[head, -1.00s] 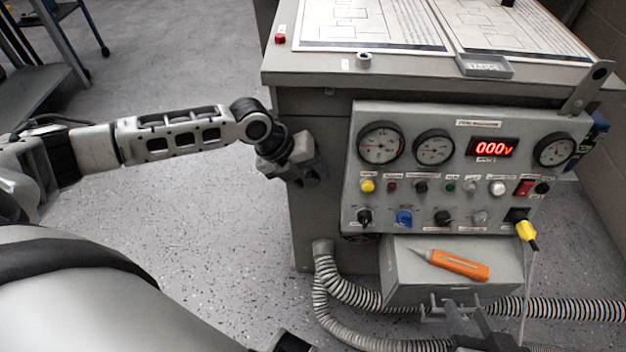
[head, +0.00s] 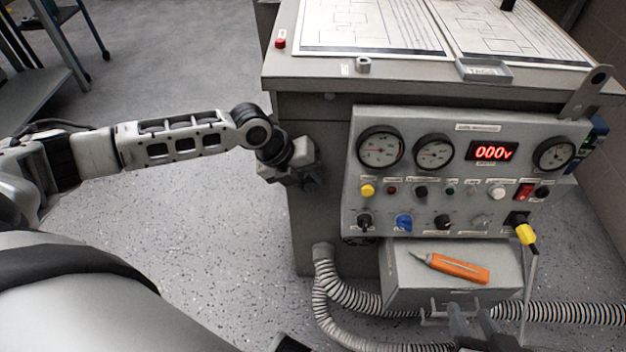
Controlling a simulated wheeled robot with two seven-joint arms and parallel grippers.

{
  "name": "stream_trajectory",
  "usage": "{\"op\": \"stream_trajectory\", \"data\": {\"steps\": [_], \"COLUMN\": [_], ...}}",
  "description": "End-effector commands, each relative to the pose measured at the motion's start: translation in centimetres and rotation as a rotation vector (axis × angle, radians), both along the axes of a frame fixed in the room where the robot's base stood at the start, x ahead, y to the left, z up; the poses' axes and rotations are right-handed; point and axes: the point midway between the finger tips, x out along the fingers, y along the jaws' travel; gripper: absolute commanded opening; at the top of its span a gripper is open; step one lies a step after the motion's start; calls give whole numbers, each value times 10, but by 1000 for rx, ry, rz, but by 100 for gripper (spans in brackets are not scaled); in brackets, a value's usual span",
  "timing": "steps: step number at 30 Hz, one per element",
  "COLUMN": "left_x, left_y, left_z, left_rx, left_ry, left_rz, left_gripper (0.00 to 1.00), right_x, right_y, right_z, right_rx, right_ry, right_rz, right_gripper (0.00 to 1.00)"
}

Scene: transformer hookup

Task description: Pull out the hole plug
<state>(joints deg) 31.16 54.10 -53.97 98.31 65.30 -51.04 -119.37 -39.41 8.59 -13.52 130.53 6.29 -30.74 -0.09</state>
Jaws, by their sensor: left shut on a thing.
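My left gripper (head: 303,170) is at the front face of the grey cabinet (head: 315,225), just left of the instrument panel. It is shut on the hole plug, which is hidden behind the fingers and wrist. I cannot tell from this view how far the plug sits in its hole. My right gripper (head: 468,326) shows only in part at the bottom edge, dark and below the grey box; its opening is unclear.
The instrument panel (head: 470,205) carries gauges, knobs and a red display. An orange-handled tool (head: 458,268) lies on the grey box (head: 405,280). A yellow plug (head: 525,234) is at the panel's lower right. Ribbed hoses (head: 340,290) run below. Open floor (head: 190,220) lies left.

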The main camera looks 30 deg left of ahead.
Motion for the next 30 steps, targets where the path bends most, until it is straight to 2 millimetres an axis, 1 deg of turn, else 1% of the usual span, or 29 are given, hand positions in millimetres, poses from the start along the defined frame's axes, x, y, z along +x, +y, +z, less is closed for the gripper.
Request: {"op": "stream_trajectory", "data": {"steps": [9, 30], "left_x": [-9, -22], "left_y": [-4, -11], "left_z": [0, 0], "left_rx": [-2, -2], "left_ry": [4, 3], "left_rz": [-1, -2], "left_gripper": [1, 1], "right_x": [0, -1], "right_y": [0, 0], "right_z": [6, 13], "right_rx": [0, -1], "right_ry": [1, 9], "right_rz": [0, 2], "right_gripper": [36, 36]}}
